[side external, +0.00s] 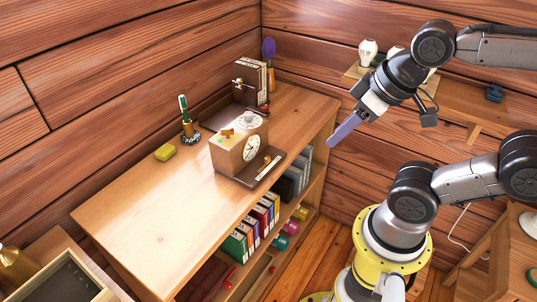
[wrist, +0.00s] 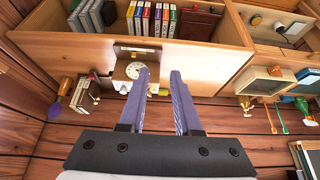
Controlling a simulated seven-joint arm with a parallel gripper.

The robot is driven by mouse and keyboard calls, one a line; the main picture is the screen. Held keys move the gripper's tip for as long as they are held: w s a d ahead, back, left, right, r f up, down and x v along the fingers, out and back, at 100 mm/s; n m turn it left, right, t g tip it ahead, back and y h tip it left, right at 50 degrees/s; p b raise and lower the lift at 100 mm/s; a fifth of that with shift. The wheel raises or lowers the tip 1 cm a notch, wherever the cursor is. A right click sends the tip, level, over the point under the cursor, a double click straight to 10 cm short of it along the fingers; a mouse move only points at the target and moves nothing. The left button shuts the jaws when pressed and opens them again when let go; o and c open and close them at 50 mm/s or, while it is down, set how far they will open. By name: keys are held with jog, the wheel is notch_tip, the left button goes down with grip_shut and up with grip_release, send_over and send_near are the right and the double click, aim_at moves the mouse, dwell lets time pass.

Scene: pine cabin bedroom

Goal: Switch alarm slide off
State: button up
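A cream box-shaped clock (side external: 240,146) with a round white dial stands on the wooden desk top. It also shows in the wrist view (wrist: 133,70), partly behind my left finger. A brown base with a pale strip (side external: 267,168) and a small brass piece lies at its front right; which part is the alarm slide, and its position, I cannot tell. My gripper (wrist: 160,72) is open and empty, with two purple fingers apart. In the side view my gripper (side external: 341,132) hangs in the air right of the desk, clear of the clock.
The desk (side external: 140,212) has free room at its front left. Shelves of binders (side external: 262,215) lie below the desk top.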

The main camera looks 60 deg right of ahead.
jog(key=shift+c, duration=1.2)
jog(key=r+m, duration=0.1)
jog(key=w+a+r+m, duration=0.1)
jog(key=shift+w+r+m, duration=0.1)
jog(key=shift+r+m, duration=0.15)
jog(key=shift+m, duration=0.05)
grip_shut()
jog(key=w+d+m+g+y, duration=0.1)
jog(key=w+d+m+g, duration=0.15)
jog(key=w+m, duration=0.4)
jog(key=w+d+m+g+y, duration=0.1)
jog(key=w+d+m, duration=0.2)
jog(key=w, duration=0.6)
jog(key=w+d+f+m+g+y, duration=0.1)
jog(key=w+d+f+m, duration=0.2)
jog(key=d+f, duration=0.4)
jog(key=w+d+f+m+g+y, duration=0.1)
jog(key=w+d+f+m, duration=0.2)
jog(key=d+f, duration=0.5)
jog(key=shift+d+f, duration=0.3)
jog(key=shift+f, duration=0.45)
